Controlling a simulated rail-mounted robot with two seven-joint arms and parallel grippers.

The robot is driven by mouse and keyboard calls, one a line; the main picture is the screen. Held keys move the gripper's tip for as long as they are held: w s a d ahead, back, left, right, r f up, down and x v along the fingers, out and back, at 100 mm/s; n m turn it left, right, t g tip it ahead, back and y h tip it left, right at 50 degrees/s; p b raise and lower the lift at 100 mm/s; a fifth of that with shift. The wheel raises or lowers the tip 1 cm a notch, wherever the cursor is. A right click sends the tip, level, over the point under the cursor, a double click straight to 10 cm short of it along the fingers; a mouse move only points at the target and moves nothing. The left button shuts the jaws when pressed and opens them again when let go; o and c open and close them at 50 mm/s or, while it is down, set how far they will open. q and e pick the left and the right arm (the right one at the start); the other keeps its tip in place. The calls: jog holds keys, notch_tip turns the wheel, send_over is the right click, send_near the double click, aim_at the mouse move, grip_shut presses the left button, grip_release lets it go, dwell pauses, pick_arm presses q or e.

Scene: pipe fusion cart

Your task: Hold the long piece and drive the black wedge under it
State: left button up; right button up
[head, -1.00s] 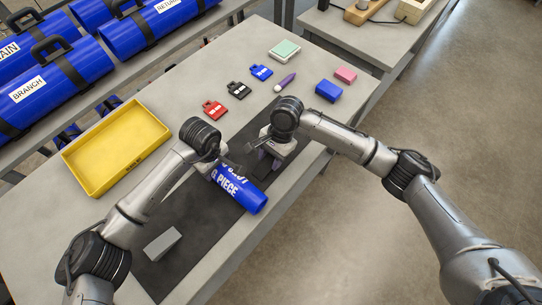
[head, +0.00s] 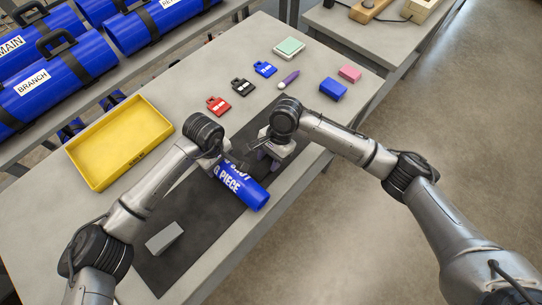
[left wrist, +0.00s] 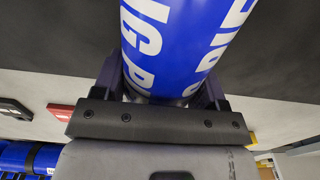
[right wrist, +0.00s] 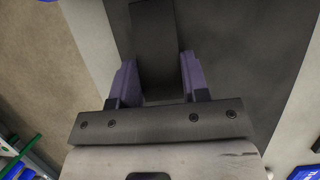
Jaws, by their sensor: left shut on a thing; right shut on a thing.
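The long piece is a blue cylinder with white lettering (head: 243,187), lying over the dark mat (head: 155,275). My left gripper (head: 222,166) is shut around it at its far-left part, and it fills the jaws in the left wrist view (left wrist: 180,45). My right gripper (right wrist: 155,72) is shut on the black wedge (right wrist: 153,35), a dark flat bar between purple fingers over the mat. In the head view, the right gripper (head: 272,157) is low, just beyond the blue piece. The wedge is hard to make out there, and I cannot tell whether it touches the piece.
A grey block (head: 164,240) lies on the near mat. A yellow tray (head: 90,180) stands at left. Red (head: 218,106), black (head: 243,87) and blue (head: 265,69) tags, a purple marker (head: 289,80), and blue (head: 333,89) and pink (head: 350,73) blocks lie at the back.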

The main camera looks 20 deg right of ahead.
jog(key=shift+s+a, duration=0.35)
jog(key=shift+a, duration=0.35)
jog(key=o, duration=1.3)
jog(key=shift+a, duration=0.1)
jog(key=v, duration=1.2)
jog(key=shift+d, duration=0.2)
